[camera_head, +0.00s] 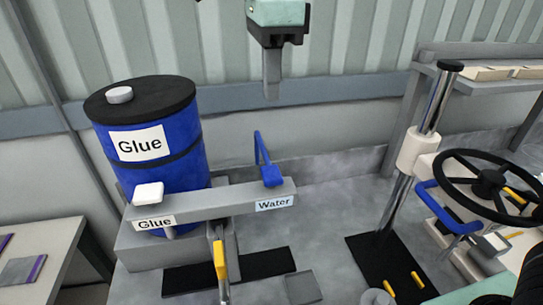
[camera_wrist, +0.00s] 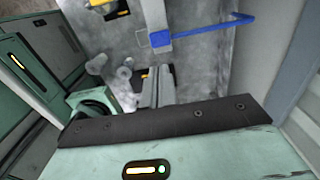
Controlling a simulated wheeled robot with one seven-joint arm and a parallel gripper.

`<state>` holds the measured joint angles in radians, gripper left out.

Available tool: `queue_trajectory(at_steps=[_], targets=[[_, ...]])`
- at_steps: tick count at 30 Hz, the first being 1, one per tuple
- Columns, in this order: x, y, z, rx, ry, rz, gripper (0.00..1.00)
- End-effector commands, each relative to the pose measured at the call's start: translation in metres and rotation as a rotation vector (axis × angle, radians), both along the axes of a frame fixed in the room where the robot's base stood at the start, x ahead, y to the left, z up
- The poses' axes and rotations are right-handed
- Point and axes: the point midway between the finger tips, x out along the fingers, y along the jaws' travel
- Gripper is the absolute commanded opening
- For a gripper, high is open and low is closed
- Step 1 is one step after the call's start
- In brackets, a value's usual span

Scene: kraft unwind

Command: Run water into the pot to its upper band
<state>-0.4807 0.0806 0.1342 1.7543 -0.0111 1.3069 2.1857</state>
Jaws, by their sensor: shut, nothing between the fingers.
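My gripper (camera_head: 271,92) hangs at the top middle of the head view, fingers together and empty, above and apart from the water lever. Its fingers also show in the wrist view (camera_wrist: 155,88). The blue water lever (camera_head: 264,160) stands up from the right end of a grey beam (camera_head: 225,198), beside a "Water" label (camera_head: 274,203). In the wrist view the blue lever (camera_wrist: 205,31) extends to the upper right. I cannot make out a pot with bands in either view. No running water shows.
A blue "Glue" drum (camera_head: 150,165) with a black lid stands behind the beam's left end, near a white knob (camera_head: 148,193). A black handwheel (camera_head: 488,180) and a chrome post (camera_head: 436,100) stand at right. Dark mats lie on the grey surface.

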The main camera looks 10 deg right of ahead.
Motion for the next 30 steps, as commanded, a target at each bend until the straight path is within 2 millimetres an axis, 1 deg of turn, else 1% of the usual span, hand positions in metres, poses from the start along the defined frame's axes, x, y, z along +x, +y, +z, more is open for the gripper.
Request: queue_trajectory(at_steps=[2,5,15,19,24,30], targets=[[0.0,0.0,-0.007,-0.002,0.003,0.001,0.0],[-0.001,-0.001,-0.022,-0.004,0.006,0.001,0.0],[-0.001,-0.001,-0.09,-0.004,0.005,0.001,0.0],[-0.001,-0.001,-0.111,-0.003,0.005,0.001,0.0],[-0.001,0.0,-0.13,-0.002,0.004,0.002,0.0],[-0.001,0.0,-0.137,0.0,0.001,0.002,0.0]])
